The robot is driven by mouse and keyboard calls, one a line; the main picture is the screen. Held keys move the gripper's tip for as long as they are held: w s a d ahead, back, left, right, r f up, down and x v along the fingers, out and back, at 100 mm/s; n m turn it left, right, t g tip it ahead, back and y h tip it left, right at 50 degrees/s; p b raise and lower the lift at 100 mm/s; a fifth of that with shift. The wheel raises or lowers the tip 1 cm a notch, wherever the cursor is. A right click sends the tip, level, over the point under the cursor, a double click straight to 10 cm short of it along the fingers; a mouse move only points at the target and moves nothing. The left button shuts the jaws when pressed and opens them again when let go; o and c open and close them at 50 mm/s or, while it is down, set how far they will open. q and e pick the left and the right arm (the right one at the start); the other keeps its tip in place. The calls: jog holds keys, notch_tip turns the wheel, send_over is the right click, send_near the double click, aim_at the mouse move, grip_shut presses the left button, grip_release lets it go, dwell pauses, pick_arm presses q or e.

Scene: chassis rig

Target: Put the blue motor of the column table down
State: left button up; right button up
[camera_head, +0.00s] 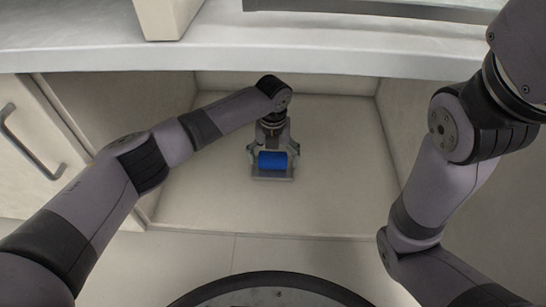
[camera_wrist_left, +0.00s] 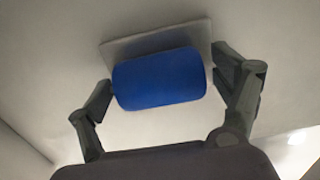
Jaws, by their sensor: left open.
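The blue motor (camera_head: 273,160) is a blue cylinder with a flat light-grey plate (camera_head: 272,178) at it, in the open recess under the counter. My left gripper (camera_head: 273,166) is at the motor, with one finger on each side of it. In the left wrist view, the motor (camera_wrist_left: 160,79) lies between the two open fingers of my left gripper (camera_wrist_left: 165,95), and the grey plate shows behind it. The left finger looks close to the motor's end; I cannot tell whether it touches. My right arm shows at the right, but its gripper is out of view.
The recess floor (camera_head: 215,200) is bare around the motor. The recess has side walls and a back wall, and the counter (camera_head: 330,45) overhangs it. A cabinet door with a dark handle (camera_head: 30,142) is at the left. A pale box-like object (camera_head: 165,15) stands on the counter.

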aim_at(273, 154)
pick_arm(q)
jog(key=shift+r, duration=0.2)
notch_tip(273, 154, up, 10)
jog(key=p, duration=0.7)
jog(key=shift+r+p, duration=0.25)
jog(key=shift+p, duration=0.05)
jog(key=shift+r+p, duration=0.4)
jog(key=shift+r, duration=0.35)
